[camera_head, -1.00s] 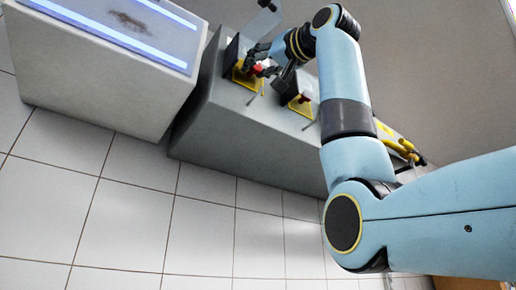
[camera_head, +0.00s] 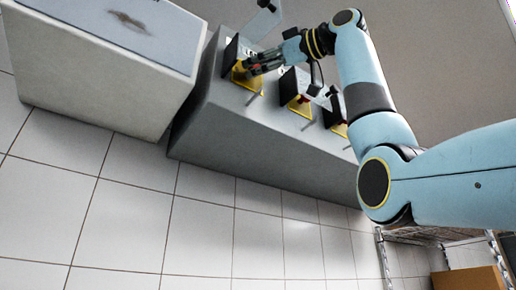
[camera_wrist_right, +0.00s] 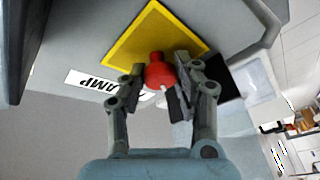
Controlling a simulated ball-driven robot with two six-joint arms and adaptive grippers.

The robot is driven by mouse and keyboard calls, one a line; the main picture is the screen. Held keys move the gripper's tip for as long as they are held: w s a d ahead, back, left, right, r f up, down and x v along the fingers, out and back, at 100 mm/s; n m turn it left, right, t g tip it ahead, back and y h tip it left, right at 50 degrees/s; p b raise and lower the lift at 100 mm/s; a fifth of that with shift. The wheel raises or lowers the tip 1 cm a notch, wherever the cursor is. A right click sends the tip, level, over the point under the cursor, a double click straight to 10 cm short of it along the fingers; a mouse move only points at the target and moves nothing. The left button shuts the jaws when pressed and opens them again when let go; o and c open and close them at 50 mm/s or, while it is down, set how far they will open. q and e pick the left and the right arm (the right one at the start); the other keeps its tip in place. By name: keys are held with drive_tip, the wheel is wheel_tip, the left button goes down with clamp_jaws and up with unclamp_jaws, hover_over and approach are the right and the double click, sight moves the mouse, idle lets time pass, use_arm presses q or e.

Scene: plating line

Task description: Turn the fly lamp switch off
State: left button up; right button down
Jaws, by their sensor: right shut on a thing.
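The lamp switch is a red knob (camera_wrist_right: 158,76) on a yellow plate (camera_wrist_right: 152,28), beside a white label (camera_wrist_right: 92,86) on which "AMP" can be read. In the head view the yellow plate (camera_head: 240,75) is the leftmost of several on the grey console. My right gripper (camera_head: 247,70) is at this plate. In the right wrist view its two fingers (camera_wrist_right: 160,80) are shut on the red knob, one on each side. The white box (camera_head: 100,95) at the upper left has a panel (camera_head: 135,22) with a dark fly-like mark and no lit strips. My left gripper is not in view.
The grey console (camera_head: 260,140) carries another red-and-yellow switch (camera_head: 300,103) to the right of my gripper, with one more beyond. Black upright plates stand behind the switches. White floor tiles in front are clear. A cardboard box (camera_head: 468,278) sits at lower right.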

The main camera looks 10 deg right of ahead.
drive_tip(key=n+g, duration=0.1)
drive_tip(key=n, duration=0.2)
drive_tip(key=n+g+h, duration=0.1)
drive_tip(key=n, duration=0.2)
drive_tip(key=shift+r+n, duration=0.15)
drive_tip(key=shift+n, duration=0.15)
idle(0.3)
drive_tip(key=c, duration=0.9)
unclamp_jaws()
drive_tip(key=shift+c, duration=0.2)
drive_tip(key=shift+s+h, duration=0.1)
drive_tip(key=shift+h, duration=0.2)
drive_tip(key=v, duration=1.2)
